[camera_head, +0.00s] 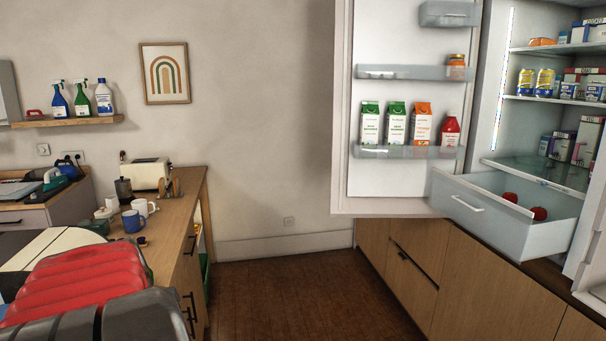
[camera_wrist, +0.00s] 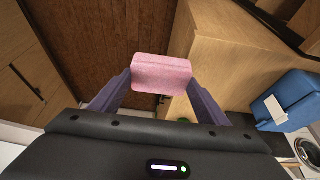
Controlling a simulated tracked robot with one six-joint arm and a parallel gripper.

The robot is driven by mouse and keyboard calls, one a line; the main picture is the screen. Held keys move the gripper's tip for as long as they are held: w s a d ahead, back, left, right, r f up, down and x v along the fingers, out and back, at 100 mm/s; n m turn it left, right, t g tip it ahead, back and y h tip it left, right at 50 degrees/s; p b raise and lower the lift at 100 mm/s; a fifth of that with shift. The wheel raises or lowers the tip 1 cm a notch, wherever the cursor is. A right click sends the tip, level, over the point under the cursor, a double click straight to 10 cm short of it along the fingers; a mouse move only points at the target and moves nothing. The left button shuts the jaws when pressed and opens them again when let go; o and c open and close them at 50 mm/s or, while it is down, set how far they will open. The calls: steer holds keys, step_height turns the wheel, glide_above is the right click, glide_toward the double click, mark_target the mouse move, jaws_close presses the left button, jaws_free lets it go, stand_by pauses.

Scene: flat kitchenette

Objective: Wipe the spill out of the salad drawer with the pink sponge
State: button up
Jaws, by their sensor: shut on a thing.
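The pink sponge (camera_wrist: 161,74) is between the two fingers of my gripper (camera_wrist: 160,84) in the wrist view, held above the floor and the edge of a wooden counter. My gripper is shut on it. The salad drawer (camera_head: 497,217) is pulled out of the open fridge at the right of the head view. Two red round items (camera_head: 539,213) lie in the drawer. I cannot make out a spill in it; the front panel hides part of its floor. My gripper and the sponge do not show in the head view.
The fridge door (camera_head: 345,110) stands open, with cartons (camera_head: 396,123) on its shelf, just left of the drawer. A wooden counter (camera_head: 186,205) with mugs (camera_head: 132,221) and a toaster (camera_head: 150,174) stands at left. The brown floor (camera_head: 290,295) between the counters is clear.

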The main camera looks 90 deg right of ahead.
steer(key=w+a+f+n+t+y, duration=0.1)
steer(key=w+a+n, duration=0.4)
steer(key=w+a, duration=0.7)
steer(key=w+a+f+n+t+y, duration=0.1)
steer(key=w+a+n, duration=0.4)
steer(key=w+a, duration=0.7)
steer(key=w+a+f+n+t+y, duration=0.1)
steer(key=w+a+f+n, duration=0.3)
steer(key=w+a, duration=0.7)
steer(key=shift+w+a+f+n+t+y, duration=0.15)
steer(key=shift+a+n+y, duration=0.15)
steer(key=shift+a, duration=1.05)
steer(key=shift+w+a+f+n+t+y, duration=0.15)
steer(key=shift+a+n, duration=0.3)
steer(key=shift+a, duration=0.85)
steer(key=shift+w+a+f+n+y, duration=0.1)
steer(key=shift+a+n+y, duration=0.2)
steer(key=shift+a, duration=1.05)
